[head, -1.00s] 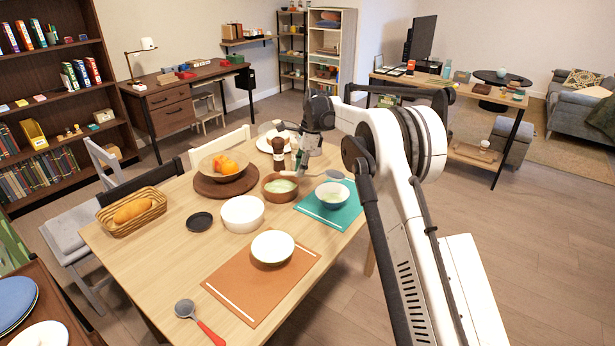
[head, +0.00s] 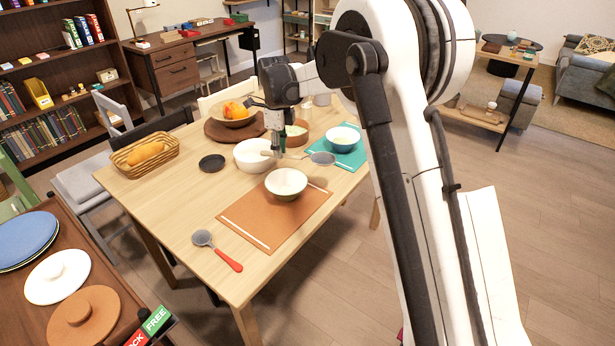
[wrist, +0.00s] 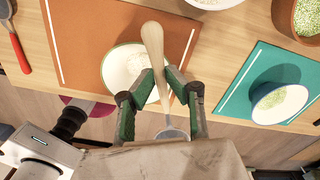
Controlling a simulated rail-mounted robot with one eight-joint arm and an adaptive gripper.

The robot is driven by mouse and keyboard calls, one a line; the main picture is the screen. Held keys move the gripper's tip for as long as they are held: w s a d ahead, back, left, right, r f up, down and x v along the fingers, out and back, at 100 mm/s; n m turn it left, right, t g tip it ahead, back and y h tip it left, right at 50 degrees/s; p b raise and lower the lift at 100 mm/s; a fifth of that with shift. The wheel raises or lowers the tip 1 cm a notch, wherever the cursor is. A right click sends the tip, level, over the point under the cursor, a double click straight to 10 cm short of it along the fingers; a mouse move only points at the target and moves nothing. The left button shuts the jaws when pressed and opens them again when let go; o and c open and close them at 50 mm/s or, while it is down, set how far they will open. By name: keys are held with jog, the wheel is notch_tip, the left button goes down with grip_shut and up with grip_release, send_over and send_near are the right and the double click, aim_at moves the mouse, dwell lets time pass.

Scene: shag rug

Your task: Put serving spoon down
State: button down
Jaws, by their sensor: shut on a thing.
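My gripper (head: 279,153) is shut on a serving spoon (head: 322,158) with a pale wooden handle and a grey bowl end. In the wrist view, the green-lined fingers (wrist: 148,88) pinch the handle (wrist: 153,42), and the spoon's grey head (wrist: 172,134) lies between the fingers, partly hidden. The spoon is held above the table (head: 185,210), over the far side of a pale bowl (head: 286,184) on the orange placemat (head: 250,218). That bowl also shows under the spoon in the wrist view (wrist: 117,78).
A red-handled spoon (head: 217,250) lies left of the orange placemat. A white bowl (head: 252,156), brown bowl (head: 297,132), and a bowl (head: 342,139) on the teal placemat (head: 350,160) stand nearby. A black dish (head: 212,163) and bread basket (head: 146,155) are left. Bare wood lies at the front left.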

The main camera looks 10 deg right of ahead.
jog(key=b, duration=0.1)
send_over(306, 169)
notch_tip(306, 169, down, 7)
jog(key=shift+r, duration=0.1)
jog(key=shift+f+b, duration=0.4)
jog(key=shift+f, duration=1.65)
jog(key=shift+f, duration=0.15)
jog(key=c, duration=1.8)
grip_release()
jog(key=shift+o, duration=0.4)
